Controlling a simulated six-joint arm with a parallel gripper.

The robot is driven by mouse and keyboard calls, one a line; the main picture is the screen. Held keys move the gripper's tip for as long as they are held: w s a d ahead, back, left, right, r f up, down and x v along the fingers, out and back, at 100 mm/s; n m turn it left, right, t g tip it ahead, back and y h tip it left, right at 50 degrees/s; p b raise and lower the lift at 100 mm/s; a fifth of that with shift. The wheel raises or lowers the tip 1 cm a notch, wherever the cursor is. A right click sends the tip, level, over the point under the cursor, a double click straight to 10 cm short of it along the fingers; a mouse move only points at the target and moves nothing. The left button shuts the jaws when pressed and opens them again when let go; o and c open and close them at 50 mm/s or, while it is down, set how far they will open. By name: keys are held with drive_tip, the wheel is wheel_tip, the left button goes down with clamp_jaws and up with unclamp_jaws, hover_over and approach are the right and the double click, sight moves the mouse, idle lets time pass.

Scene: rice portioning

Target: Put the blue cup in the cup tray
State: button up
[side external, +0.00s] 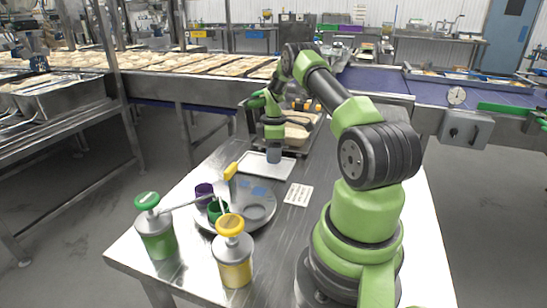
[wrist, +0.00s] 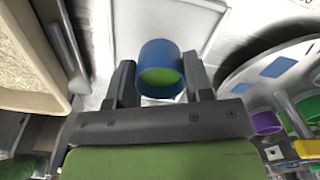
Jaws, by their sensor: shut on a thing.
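The blue cup (wrist: 160,57) is held between the two fingers of my gripper (wrist: 160,84); a green patch shows within its outline. In the side view the cup (side external: 273,156) hangs under my gripper (side external: 273,146), over or on the white rectangular tray (side external: 252,172). The wrist view shows that tray (wrist: 140,22) behind the cup. I cannot tell whether the cup touches it. A round grey tray (side external: 262,226) with blue squares stands nearer the camera, holding a purple cup (side external: 204,191) and a green cup (side external: 217,208).
A bin (wrist: 30,60) of pale grains lies left of my gripper in the wrist view. A green pump bottle (side external: 157,232) and a yellow one (side external: 234,262) stand at the table's near edge. A small printed card (side external: 298,194) lies beside the round tray.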

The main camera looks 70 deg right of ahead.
drive_tip(key=shift+f, duration=1)
drive_tip(key=shift+f, duration=0.15)
drive_tip(key=o, duration=0.9)
